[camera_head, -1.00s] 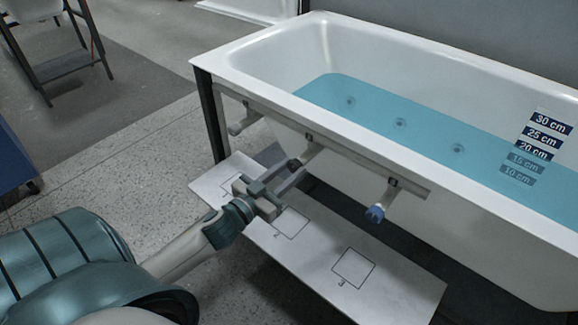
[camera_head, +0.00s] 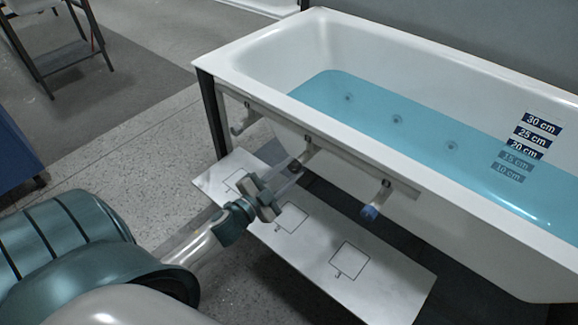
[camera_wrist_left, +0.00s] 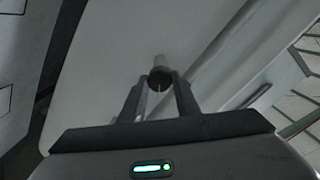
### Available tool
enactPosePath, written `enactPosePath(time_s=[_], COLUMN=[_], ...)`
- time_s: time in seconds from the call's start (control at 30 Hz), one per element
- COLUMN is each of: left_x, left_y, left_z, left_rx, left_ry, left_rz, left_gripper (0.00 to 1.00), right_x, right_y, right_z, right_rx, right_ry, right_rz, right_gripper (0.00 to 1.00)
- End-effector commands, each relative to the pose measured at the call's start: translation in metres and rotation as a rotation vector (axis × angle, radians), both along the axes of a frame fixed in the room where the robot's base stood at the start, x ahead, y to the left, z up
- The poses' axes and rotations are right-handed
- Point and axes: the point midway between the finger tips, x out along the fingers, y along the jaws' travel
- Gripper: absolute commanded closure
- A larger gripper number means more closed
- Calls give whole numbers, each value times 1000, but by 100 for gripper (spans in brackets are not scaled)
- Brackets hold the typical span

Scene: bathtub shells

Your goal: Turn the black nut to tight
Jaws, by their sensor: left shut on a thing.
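The black nut (camera_head: 294,166) sits on the end of the middle pipe stub (camera_head: 309,152) below the bathtub's front rim. In the left wrist view the nut (camera_wrist_left: 160,79) is dark and round, between my fingertips, with the pale stub (camera_wrist_left: 159,60) behind it. My left gripper (camera_head: 291,170) reaches it from the lower left and is shut on it. The gripper (camera_wrist_left: 159,84) also shows in the left wrist view, one finger on each side of the nut. In the head view the fingers partly hide the nut. My right gripper is not in view.
The white bathtub (camera_head: 245,62) holds blue water. A rail (camera_head: 345,152) under its rim carries a left stub (camera_head: 243,124) and a right stub with a blue nut (camera_head: 370,212). A white board (camera_head: 395,290) with marked squares lies below.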

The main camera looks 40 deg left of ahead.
Motion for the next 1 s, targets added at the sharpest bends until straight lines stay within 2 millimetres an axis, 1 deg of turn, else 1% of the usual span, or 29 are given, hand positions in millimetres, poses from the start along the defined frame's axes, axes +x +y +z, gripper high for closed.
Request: enactPosePath(time_s=[0.03,0.2,0.5,0.7,1.0], left_x=[0,0,0,0,0], left_y=[0,-1,-1,-1,-1], left_z=[3,2,0,0,-1], left_rx=[43,204,439,528,568], left_ry=[-3,-17,-36,-43,-46], left_rz=[0,-1,-2,-2,-2], left_gripper=[93,93,93,93,93], right_x=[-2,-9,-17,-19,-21], right_y=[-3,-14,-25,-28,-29], right_z=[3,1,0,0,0], right_rx=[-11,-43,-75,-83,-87], right_ry=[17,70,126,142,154], right_rz=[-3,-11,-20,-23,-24], right_gripper=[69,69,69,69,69])
